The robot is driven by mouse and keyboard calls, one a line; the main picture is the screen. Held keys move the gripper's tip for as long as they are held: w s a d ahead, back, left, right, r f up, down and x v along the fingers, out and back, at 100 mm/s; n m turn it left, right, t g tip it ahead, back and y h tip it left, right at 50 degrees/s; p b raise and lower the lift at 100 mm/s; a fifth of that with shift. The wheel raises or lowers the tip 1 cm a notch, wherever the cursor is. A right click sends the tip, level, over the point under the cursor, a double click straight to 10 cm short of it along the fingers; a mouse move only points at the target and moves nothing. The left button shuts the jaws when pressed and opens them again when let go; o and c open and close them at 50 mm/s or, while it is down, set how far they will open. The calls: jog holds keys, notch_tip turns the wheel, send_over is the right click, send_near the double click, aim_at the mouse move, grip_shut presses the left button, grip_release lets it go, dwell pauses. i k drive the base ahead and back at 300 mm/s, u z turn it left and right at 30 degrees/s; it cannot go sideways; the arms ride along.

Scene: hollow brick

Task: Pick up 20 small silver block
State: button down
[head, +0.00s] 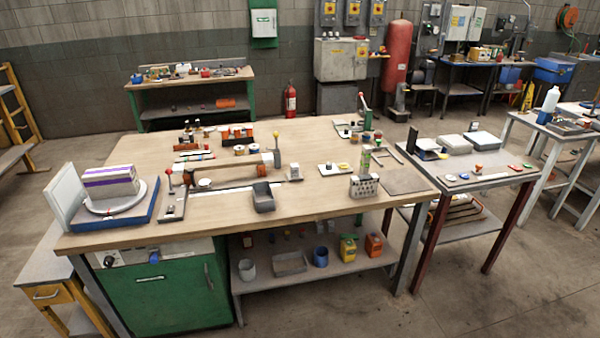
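A small silver-grey block (294,173) stands on the large wooden workbench (300,210), right of the grey open bin (263,196). It is small in the picture, and I cannot tell for sure that it is the task's block. A perforated grey brick (363,187) stands near the bench's right front edge. I see no clear group of small silver blocks; some tiny parts at the back of the bench are too small to tell. My gripper is not in view.
A blue tray (115,213) with a white and purple block sits at the bench's left end. Red-knobbed and yellow-knobbed tools stand mid-bench. A grey side table (470,170) stands to the right. Concrete floor (500,295) is free at front right.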

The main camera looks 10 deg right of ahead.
aim_at(294, 167)
jog(key=u, duration=0.1)
jog(key=i, duration=0.95)
jog(key=z, duration=0.7)
jog(key=k, duration=0.15)
jog(key=u, duration=2.85)
